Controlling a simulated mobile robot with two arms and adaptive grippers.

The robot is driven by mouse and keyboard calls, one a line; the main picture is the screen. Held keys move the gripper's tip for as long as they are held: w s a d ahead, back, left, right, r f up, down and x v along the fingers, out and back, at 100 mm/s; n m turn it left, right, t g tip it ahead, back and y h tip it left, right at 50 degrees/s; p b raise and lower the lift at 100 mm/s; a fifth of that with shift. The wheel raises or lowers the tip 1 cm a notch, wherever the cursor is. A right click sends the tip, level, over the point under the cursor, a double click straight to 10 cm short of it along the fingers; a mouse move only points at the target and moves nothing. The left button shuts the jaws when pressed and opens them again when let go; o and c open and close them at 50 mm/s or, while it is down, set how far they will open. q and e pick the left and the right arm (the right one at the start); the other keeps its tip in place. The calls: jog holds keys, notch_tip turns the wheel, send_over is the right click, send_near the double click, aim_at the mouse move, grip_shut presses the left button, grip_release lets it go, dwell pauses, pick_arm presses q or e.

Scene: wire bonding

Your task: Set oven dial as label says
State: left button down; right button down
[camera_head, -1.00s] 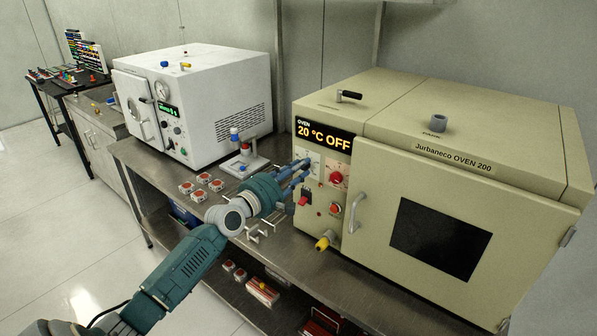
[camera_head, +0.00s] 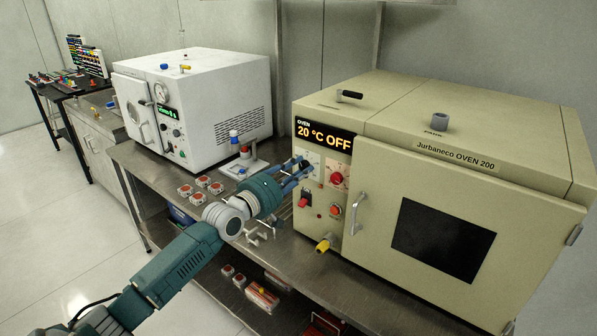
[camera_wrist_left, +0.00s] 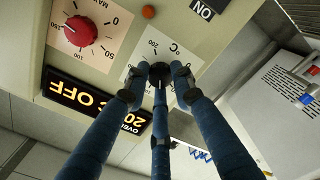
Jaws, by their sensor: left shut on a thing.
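The beige oven (camera_head: 440,150) stands on the right of the metal bench, its display (camera_head: 324,136) reading "20 °C OFF". My left gripper (camera_head: 303,167) is at its control panel, fingers closed around a black dial, largely hidden by the fingers in the head view. In the left wrist view the gripper (camera_wrist_left: 160,80) has three blue fingers around this black dial (camera_wrist_left: 160,72), on a white °C scale plate (camera_wrist_left: 150,50). The dial's pointer cannot be read. A red dial (camera_head: 337,179) with its own scale is beside it, also in the left wrist view (camera_wrist_left: 80,31). My right gripper is not in view.
Below the dials are a red switch (camera_head: 305,199) and a red button (camera_head: 336,210). The oven door handle (camera_head: 357,213) and a yellow-tipped part (camera_head: 325,243) stick out nearby. A white oven (camera_head: 195,105) and a small blue-topped press (camera_head: 240,160) stand left.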

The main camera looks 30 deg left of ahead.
pick_arm(q)
jog(key=m, duration=0.6)
jog(key=shift+f+m, duration=0.25)
jog(key=shift+m, duration=0.05)
jog(key=m+p, duration=0.1)
jog(key=m, duration=0.5)
jog(key=shift+f, duration=0.2)
jog(key=c, duration=1.6)
grip_release()
jog(key=shift+c, duration=0.2)
jog(key=shift+o, duration=0.9)
jog(key=shift+r, duration=0.15)
jog(key=s+a, duration=0.1)
jog(key=s, duration=1.1)
